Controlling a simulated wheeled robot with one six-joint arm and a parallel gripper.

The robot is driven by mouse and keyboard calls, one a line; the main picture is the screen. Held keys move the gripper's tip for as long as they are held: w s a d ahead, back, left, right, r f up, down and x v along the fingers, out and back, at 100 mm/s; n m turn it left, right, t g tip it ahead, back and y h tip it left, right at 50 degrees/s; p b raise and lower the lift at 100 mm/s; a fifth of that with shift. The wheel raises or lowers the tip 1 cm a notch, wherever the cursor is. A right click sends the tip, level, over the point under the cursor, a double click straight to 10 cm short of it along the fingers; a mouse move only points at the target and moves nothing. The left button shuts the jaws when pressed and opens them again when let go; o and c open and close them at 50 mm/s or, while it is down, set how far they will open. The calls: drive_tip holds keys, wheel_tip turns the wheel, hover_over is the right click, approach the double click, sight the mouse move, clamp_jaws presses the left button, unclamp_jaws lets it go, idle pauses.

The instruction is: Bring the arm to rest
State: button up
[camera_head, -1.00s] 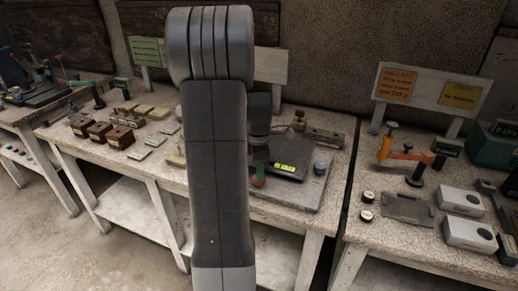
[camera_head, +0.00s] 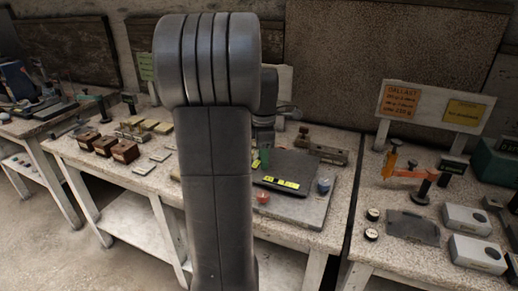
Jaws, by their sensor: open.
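My arm's big dark link stands upright in the foreground and covers the middle-left of the view. Behind its right side, the far part of the arm shows above the middle table (camera_head: 322,238). My gripper (camera_head: 290,112) is small and partly hidden at the end of it, raised near the back of the table and apart from the things below. I see nothing held in it. Below it are a dark flat plate (camera_head: 303,166) with yellow labels, a small red piece (camera_head: 262,197) and a green piece (camera_head: 264,156).
Brown boxes (camera_head: 125,151) and pale blocks (camera_head: 142,168) stand on the left of the middle table. The right table (camera_head: 395,262) holds an orange-and-black stand (camera_head: 405,172), white boxes (camera_head: 478,253) and a dark plate (camera_head: 413,227). A sign (camera_head: 402,98) stands behind it.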

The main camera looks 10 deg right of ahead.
sight(263, 193)
wheel_tip(263, 193, down, 14)
drive_tip(key=shift+r, duration=0.1)
idle(0.5)
drive_tip(key=shift+s, duration=0.1)
drive_tip(key=m, duration=1)
drive_tip(key=shift+m, duration=0.3)
drive_tip(key=m, duration=0.5)
drive_tip(key=shift+m+p, duration=0.35)
drive_tip(key=shift+m, duration=2.35)
